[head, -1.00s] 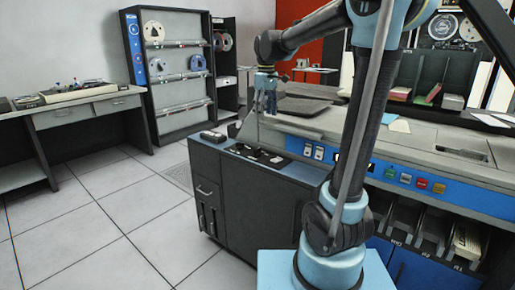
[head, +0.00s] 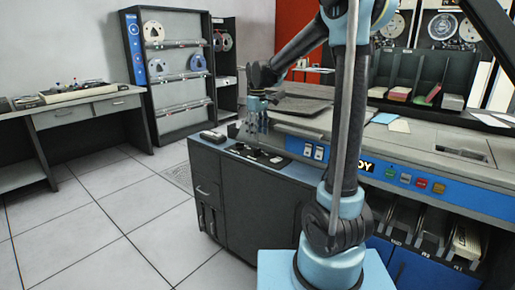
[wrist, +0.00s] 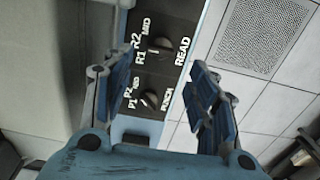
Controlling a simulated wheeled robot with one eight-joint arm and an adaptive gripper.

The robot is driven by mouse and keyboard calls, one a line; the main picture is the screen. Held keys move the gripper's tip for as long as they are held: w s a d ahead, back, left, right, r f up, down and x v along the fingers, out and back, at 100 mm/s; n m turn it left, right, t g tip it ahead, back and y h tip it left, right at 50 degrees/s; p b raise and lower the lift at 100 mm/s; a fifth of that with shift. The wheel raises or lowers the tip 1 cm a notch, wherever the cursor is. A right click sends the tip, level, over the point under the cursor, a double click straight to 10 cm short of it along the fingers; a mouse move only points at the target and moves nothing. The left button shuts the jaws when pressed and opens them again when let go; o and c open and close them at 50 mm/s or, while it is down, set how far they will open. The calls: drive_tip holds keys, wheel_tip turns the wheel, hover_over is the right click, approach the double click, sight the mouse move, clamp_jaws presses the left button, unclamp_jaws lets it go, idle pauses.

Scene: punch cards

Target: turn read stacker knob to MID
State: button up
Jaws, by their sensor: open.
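The read stacker knob is a dark round knob (wrist: 163,46) beside the READ label in the wrist view, with R2, MID and R1 marked on its left. A small white mark shows on its left side, seemingly toward R1, but the exact setting is hard to tell. The punch knob (wrist: 150,99) sits below it, with P2, MID and P1 labels. My gripper (wrist: 158,70) is open and empty, its blue-padded fingers either side of the dark knob panel, apart from the read knob. In the head view my gripper (head: 254,128) hangs just above the panel (head: 256,155).
The knob panel tops a dark cabinet (head: 240,195) at the left end of the card machine. A small dark object (head: 213,136) lies on the cabinet's far corner. Open tiled floor (head: 110,215) is to the left; a tape rack (head: 175,85) stands behind.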

sight(257, 152)
wheel_tip(257, 152, down, 7)
drive_tip(key=shift+f, duration=0.2)
drive_tip(key=shift+c, duration=0.3)
drive_tip(key=c, duration=1)
